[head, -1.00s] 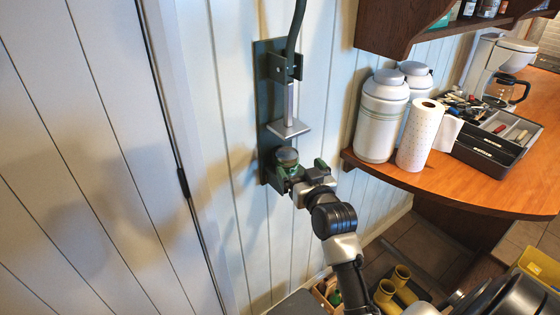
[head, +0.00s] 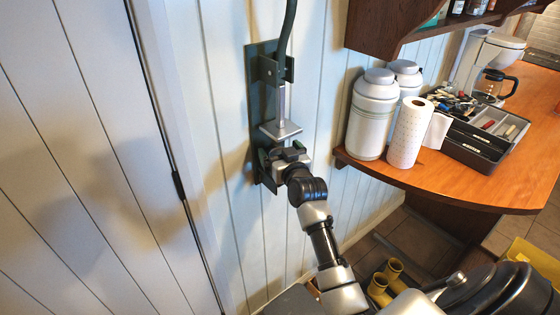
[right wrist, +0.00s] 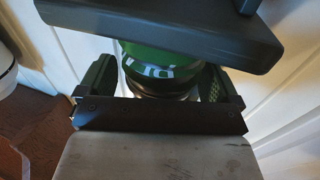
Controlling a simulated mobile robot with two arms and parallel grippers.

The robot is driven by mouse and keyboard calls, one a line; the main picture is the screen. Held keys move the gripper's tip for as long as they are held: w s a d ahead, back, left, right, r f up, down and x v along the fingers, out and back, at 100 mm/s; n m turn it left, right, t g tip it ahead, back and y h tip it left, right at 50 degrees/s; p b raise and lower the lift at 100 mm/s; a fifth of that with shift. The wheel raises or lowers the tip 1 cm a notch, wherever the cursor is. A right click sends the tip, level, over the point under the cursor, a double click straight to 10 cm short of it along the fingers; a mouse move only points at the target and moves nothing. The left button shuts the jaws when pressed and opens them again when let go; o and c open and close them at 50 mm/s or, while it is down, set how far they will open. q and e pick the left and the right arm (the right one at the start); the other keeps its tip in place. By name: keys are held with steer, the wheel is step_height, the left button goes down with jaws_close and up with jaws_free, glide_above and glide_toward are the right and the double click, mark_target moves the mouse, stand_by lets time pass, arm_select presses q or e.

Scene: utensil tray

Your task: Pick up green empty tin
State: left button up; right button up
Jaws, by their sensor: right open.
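The green tin (right wrist: 158,62) with white lettering shows in the right wrist view. It stands between the two fingers of my right gripper (right wrist: 158,84), which is open around it. Part of the tin is hidden by a dark plate above it. In the head view the tin is hidden behind my right gripper (head: 281,153), which is at the lower part of a dark wall-mounted press (head: 256,105). I cannot tell whether the fingers touch the tin. My left gripper is not in view.
The press's flat metal plate (head: 281,130) is just above the gripper. To the right, a wooden counter (head: 470,193) holds white canisters (head: 372,118), a paper roll (head: 410,135) and a utensil tray (head: 475,150). Yellow boots (head: 380,288) stand below. A panelled door is left.

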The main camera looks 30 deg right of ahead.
steer(key=c, duration=1.1)
steer(key=shift+o, duration=0.2)
